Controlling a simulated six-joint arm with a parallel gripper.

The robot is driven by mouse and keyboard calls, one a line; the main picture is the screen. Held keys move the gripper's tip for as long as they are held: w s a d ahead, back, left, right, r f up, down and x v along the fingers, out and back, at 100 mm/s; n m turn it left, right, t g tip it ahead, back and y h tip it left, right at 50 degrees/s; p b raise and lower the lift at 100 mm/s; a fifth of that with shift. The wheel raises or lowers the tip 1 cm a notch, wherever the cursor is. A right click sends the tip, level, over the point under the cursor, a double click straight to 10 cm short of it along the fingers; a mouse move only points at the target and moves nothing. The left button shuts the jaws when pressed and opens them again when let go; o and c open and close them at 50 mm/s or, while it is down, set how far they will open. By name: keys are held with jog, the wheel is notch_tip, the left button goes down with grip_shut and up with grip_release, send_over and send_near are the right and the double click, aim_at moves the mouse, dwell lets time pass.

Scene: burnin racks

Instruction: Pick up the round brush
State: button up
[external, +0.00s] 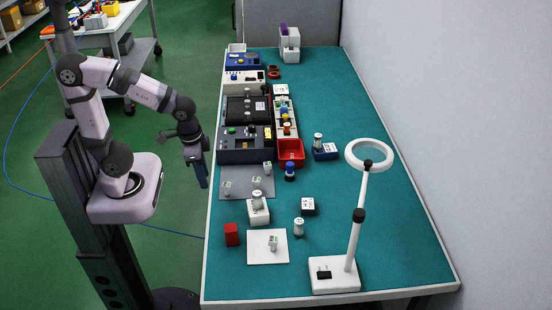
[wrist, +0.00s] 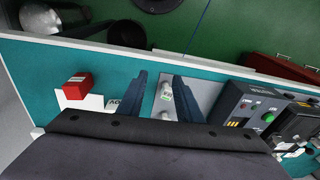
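I cannot surely tell which item is the round brush. A small round piece with a blue top and dark lower part (external: 290,171) stands on the teal table in front of the red bin and may be it. It is not recognisable in the wrist view. My gripper (external: 203,184) hangs off the table's left edge, fingers pointing down, well left of that piece. In the wrist view the two fingers of my gripper (wrist: 159,78) are apart with nothing held between them. The grey mat (wrist: 200,88) with small pale pieces lies beyond the fingers.
A red bin (external: 291,152) and dark test units (external: 245,145) stand farther back. A red block (external: 231,235), a white pad (external: 258,257) and white cylinders are nearer. A ring lamp (external: 358,215) rises at the right. The table's right side is mostly clear.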

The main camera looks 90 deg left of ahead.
aim_at(290, 167)
jog(key=w+a+m+t+h+b, duration=0.1)
jog(key=w+a+t+b, duration=0.2)
jog(key=w, duration=0.4)
jog(key=w+a+m+t+h+b, duration=0.1)
jog(key=w+a+t+b, duration=0.3)
jog(key=w, duration=0.3)
jog(key=w+a+m+t+h+b, duration=0.1)
jog(key=w+a+t+b, duration=0.3)
jog(key=w, duration=0.3)
jog(key=shift+w+a+r+t+h, duration=0.15)
jog(key=shift+w+a+t, duration=0.1)
jog(key=shift+a, duration=0.2)
jog(key=shift+w+a+f+t+h, duration=0.15)
jog(key=shift+a+t, duration=0.1)
jog(key=shift+a, duration=0.15)
jog(key=f, duration=0.3)
jog(key=shift+d+f, duration=0.2)
jog(key=shift+f, duration=0.5)
jog(key=shift+x, duration=3.65)
jog(key=shift+s+f, duration=0.1)
grip_shut()
